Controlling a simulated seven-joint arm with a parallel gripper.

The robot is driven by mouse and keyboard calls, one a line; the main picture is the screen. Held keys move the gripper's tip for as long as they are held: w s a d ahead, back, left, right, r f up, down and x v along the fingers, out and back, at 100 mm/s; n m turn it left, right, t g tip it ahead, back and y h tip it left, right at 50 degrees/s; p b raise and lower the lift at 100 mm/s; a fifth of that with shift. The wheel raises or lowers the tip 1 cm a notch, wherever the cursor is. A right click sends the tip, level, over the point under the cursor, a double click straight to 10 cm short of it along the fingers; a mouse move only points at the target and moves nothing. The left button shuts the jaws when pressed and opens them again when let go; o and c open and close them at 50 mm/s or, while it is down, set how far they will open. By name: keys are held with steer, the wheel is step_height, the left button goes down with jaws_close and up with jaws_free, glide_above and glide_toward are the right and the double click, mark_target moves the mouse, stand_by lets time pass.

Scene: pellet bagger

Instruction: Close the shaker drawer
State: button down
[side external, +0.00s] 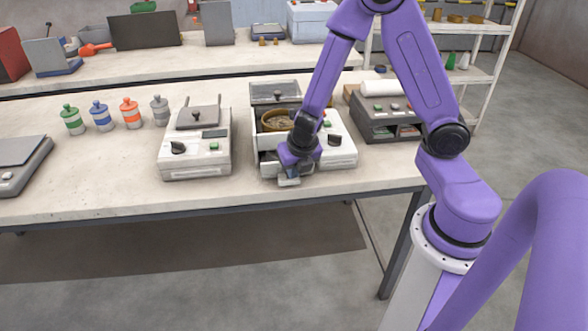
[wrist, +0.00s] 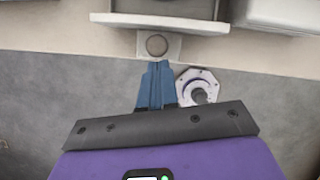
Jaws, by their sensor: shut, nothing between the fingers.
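The shaker (side external: 338,151) is a white machine with a green button, a dark knob and a raised grey lid. Its drawer (side external: 266,158) is pulled out toward the table's front edge, and a round brown-rimmed pan (side external: 277,122) shows in it. My gripper (side external: 289,180) is in front of the drawer and hides part of its front. In the wrist view the drawer front (wrist: 190,25) is at the top, with a round knob (wrist: 157,45) on a pale bracket. My shut, empty blue fingers (wrist: 156,66) point at the knob. I cannot tell whether they touch it.
A similar machine (side external: 195,158) with a closed front stands to the left. A grey machine (side external: 385,120) stands close on the right. Several coloured bottles (side external: 100,116) stand farther left. The bench's front edge (side external: 225,208) lies just before the drawer.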

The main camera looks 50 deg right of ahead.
steer(key=shift+w+d, duration=2)
steer(key=shift+s, duration=0.1)
